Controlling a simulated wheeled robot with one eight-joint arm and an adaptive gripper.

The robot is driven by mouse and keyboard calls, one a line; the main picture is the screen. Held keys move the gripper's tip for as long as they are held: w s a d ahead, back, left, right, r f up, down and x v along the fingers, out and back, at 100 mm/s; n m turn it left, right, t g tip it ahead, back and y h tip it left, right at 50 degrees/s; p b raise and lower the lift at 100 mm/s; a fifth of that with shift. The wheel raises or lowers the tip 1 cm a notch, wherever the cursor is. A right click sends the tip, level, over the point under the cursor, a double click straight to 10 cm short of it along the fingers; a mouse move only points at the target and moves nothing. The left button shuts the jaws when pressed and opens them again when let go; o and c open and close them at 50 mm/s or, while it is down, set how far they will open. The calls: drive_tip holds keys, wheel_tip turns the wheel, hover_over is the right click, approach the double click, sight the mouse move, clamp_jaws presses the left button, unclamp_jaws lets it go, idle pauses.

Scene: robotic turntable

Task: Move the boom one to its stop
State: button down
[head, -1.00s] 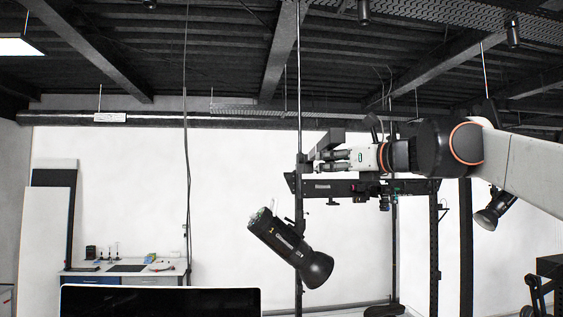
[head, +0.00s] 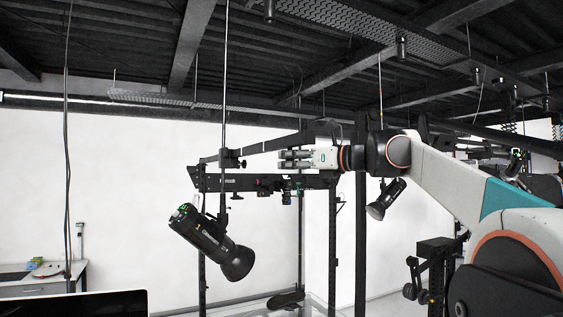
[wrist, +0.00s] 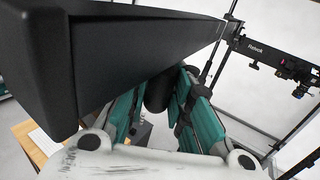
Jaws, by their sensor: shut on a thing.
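The boom (head: 265,146) is a dark square-section beam. In the head view it slants from near a thin vertical pole up to the right, behind my gripper (head: 284,159). In the wrist view the boom (wrist: 130,48) is large, with its near end at the left, and narrows toward the upper right. My gripper's teal-sided fingers lie just below it, shut around a dark rounded piece (wrist: 158,94), which looks like a handle of the boom. How this piece joins the boom is hidden. No stop can be made out.
A black studio lamp (head: 213,245) hangs low left of my gripper, below the pole (head: 224,95). A dark rail (head: 225,183) with small fittings runs below my gripper. Another lamp (head: 388,198) hangs to the right. A bench (head: 40,284) stands at lower left.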

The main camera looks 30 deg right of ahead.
drive_tip(key=shift+f, duration=0.1)
drive_tip(key=c, duration=1.8)
unclamp_jaws()
drive_tip(key=shift+c, duration=0.2)
drive_tip(key=o, duration=0.4)
drive_tip(key=shift+s+d, duration=0.1)
drive_tip(key=shift+s, duration=0.15)
drive_tip(key=shift+s+r, duration=0.2)
drive_tip(key=shift+w, duration=0.25)
drive_tip(key=v, duration=1.2)
drive_tip(key=shift+f, duration=0.1)
